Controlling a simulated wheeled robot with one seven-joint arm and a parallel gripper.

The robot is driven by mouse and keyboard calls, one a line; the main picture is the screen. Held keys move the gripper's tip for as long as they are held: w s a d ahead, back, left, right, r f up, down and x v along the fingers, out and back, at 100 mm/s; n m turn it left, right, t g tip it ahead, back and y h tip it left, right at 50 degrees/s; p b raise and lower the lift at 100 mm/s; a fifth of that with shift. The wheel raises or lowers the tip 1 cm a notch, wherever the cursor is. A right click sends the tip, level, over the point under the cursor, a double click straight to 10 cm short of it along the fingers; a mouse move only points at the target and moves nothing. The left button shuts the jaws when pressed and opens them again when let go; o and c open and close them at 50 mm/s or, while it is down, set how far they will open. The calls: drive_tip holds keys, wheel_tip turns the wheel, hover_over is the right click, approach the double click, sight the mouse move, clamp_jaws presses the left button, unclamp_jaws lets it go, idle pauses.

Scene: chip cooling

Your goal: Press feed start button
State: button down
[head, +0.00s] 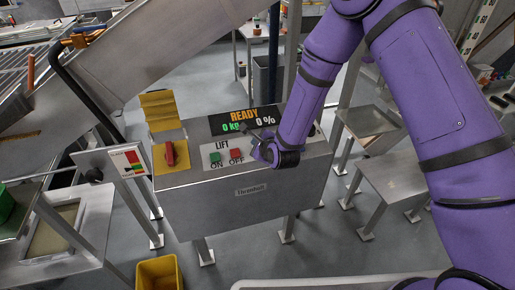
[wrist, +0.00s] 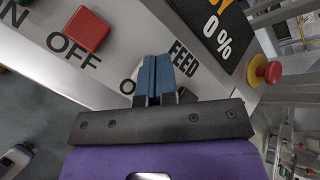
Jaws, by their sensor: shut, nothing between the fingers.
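The control box (head: 230,195) stands ahead with a display (head: 243,121) reading READY, 0 kg, 0 %. My gripper (wrist: 154,75) is shut with blue fingertips together, over the FEED label (wrist: 185,58) part of the panel in the wrist view. The fingers hide whatever button lies beneath FEED, and part of an "O" letter shows beside them. I cannot tell whether the tips touch the panel. In the head view my purple arm covers the FEED area. The red LIFT OFF button (wrist: 87,30) is left of the fingers.
The green LIFT ON button (head: 215,158) is left of OFF. A red rotary switch (head: 169,153) sits on a yellow plate at the box's left. A red emergency button on yellow (wrist: 264,69) is at the right in the wrist view. A yellow bin (head: 158,272) stands below.

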drive_tip(key=shift+f, duration=0.1)
drive_tip(key=shift+w+f, duration=0.15)
drive_tip(key=shift+f, duration=0.15)
drive_tip(key=shift+w+a+f, duration=0.1)
drive_tip(key=shift+w+f, duration=0.05)
drive_tip(key=shift+f, duration=0.35)
idle(0.9)
idle(0.4)
drive_tip(key=shift+s+r, duration=0.3)
drive_tip(key=shift+r, duration=0.6)
drive_tip(key=shift+s+d+r, duration=0.1)
drive_tip(key=shift+s+r, duration=0.15)
drive_tip(key=shift+r, duration=0.55)
drive_tip(key=shift+s+d+r, duration=0.1)
drive_tip(key=shift+s+r, duration=0.15)
drive_tip(key=shift+r, duration=0.55)
drive_tip(key=shift+s+d+r, duration=0.1)
drive_tip(key=shift+s+r, duration=0.15)
drive_tip(key=shift+r, duration=0.55)
